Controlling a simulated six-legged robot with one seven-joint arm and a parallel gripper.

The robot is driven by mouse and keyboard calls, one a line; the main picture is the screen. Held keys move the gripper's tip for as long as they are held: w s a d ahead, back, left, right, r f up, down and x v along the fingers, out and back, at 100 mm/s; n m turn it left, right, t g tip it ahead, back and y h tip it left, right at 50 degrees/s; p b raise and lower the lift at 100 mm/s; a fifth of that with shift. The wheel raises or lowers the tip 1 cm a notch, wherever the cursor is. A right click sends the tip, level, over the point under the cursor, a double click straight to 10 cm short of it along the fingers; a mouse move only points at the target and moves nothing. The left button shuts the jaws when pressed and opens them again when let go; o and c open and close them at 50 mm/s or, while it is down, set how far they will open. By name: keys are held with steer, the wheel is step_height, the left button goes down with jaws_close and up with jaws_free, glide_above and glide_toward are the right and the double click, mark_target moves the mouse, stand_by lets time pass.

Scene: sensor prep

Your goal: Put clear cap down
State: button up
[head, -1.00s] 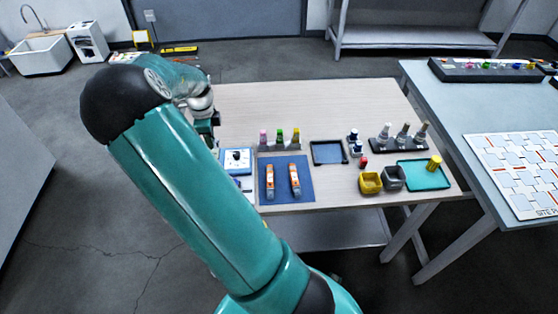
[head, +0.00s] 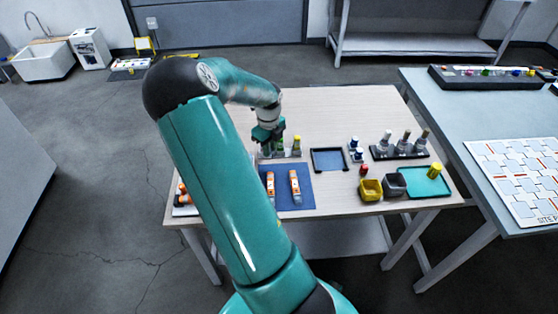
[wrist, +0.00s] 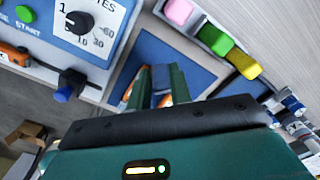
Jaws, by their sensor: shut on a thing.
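My gripper (head: 268,143) is over the table by the rack of coloured-capped bottles, at the far side of the blue mat (head: 283,203). In the wrist view its two fingers are close together, shut on the small clear cap (wrist: 161,76). The cap is a pale, bluish see-through shape and is mostly hidden between the fingers. The blue mat also shows behind the fingers in the wrist view. Two orange and white devices lie on the mat, a left one (head: 270,187) and a right one (head: 295,186).
A timer box (wrist: 82,20) with a dial is at the upper left. Pink, green and yellow (wrist: 243,64) caps stand in a rack close to the fingers. A dark-rimmed blue tray (head: 329,149), a yellow bin (head: 371,189) and a grey bin (head: 394,183) are to the right.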

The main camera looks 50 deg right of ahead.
mark_target(279, 167)
steer(key=f, duration=0.1)
steer(key=s+d+f, duration=0.1)
steer(key=s+f, duration=0.1)
steer(key=shift+s+d+f, duration=0.1)
steer(key=shift+d+f, duration=0.1)
steer(key=shift+d, duration=0.2)
steer(key=shift+s+d+f, duration=0.1)
steer(key=shift+s+f, duration=0.05)
steer(key=shift+f, duration=1.55)
steer(key=shift+f, duration=0.1)
steer(key=o, duration=0.7)
steer(key=shift+o, duration=0.2)
